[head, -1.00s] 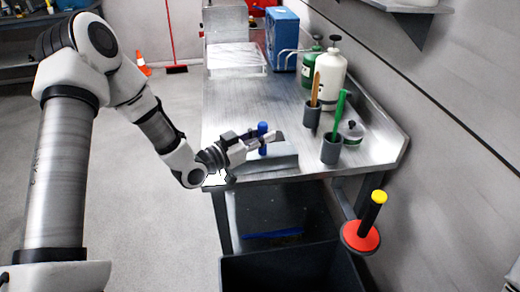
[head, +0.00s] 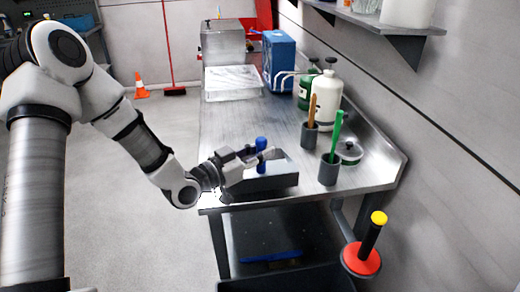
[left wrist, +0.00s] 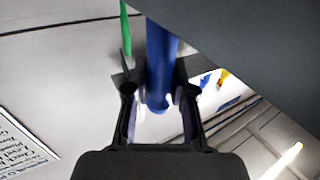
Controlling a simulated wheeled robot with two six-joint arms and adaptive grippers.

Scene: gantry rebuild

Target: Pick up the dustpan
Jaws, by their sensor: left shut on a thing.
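The dustpan is a grey metal pan (head: 262,182) with an upright blue handle (head: 261,144), at the near end of the steel workbench (head: 240,115). My left gripper (head: 263,158) is shut on the blue handle from the left. In the left wrist view the blue handle (left wrist: 160,60) runs between the two fingers of my left gripper (left wrist: 158,92), and the grey pan (left wrist: 250,40) fills the upper right. I cannot tell whether the pan touches the bench top. My right gripper is not in view.
Grey cups with an orange-handled (head: 312,108) and a green-handled tool (head: 335,138) stand right of the dustpan. White (head: 326,90) and green bottles and a blue box (head: 280,58) stand behind. A red disc with a yellow-tipped post (head: 361,258) is right of the bench.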

